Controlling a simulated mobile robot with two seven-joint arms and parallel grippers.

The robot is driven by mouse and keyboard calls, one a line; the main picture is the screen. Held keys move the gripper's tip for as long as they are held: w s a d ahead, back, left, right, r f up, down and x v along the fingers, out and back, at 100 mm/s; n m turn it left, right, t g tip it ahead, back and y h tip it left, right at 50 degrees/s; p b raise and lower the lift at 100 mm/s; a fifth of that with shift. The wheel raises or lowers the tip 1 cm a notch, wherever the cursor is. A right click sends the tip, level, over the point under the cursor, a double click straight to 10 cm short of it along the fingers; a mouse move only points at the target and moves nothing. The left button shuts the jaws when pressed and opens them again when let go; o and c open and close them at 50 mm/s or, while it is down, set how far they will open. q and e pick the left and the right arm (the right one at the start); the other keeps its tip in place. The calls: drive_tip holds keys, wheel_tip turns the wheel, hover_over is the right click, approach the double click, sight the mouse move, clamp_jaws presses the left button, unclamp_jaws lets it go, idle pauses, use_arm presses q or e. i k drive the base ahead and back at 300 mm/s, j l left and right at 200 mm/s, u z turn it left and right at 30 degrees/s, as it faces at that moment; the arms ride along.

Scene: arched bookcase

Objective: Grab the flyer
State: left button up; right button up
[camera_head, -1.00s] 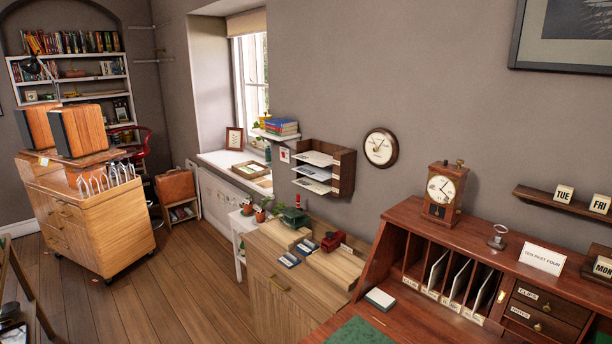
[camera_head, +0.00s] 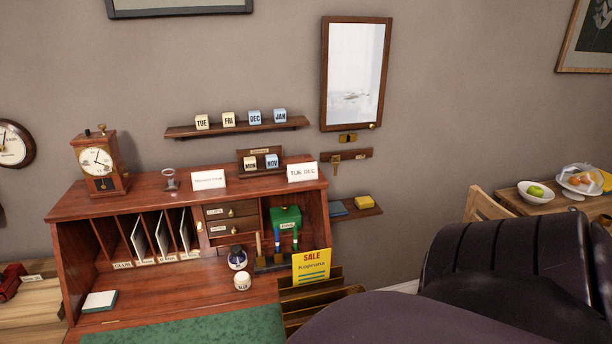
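A yellow flyer (camera_head: 311,266) with red "SALE" lettering stands upright at the right front of the wooden desk. Its lower edge is at a stepped wooden rack (camera_head: 325,295), and I cannot tell how deep it sits in it. Neither of my grippers is in view, and nothing is seen touching the flyer.
The desk (camera_head: 150,205) holds a mantel clock (camera_head: 97,162), a green box (camera_head: 285,218), an ink bottle (camera_head: 237,257) and a small white jar (camera_head: 242,281). A large dark rounded shape (camera_head: 500,265) fills the lower right, close to the flyer. A side table (camera_head: 560,201) with fruit stands at far right.

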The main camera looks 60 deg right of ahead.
sight(311, 266)
drive_tip(key=z, duration=1.9)
drive_tip(key=i+j, duration=0.1)
drive_tip(key=j, duration=0.75)
drive_tip(key=i+j+u, duration=0.1)
drive_tip(key=j, duration=0.3)
drive_tip(key=i+j, duration=0.1)
drive_tip(key=j, duration=0.3)
drive_tip(key=i+j, duration=0.1)
drive_tip(key=j, duration=0.3)
drive_tip(key=u, duration=0.05)
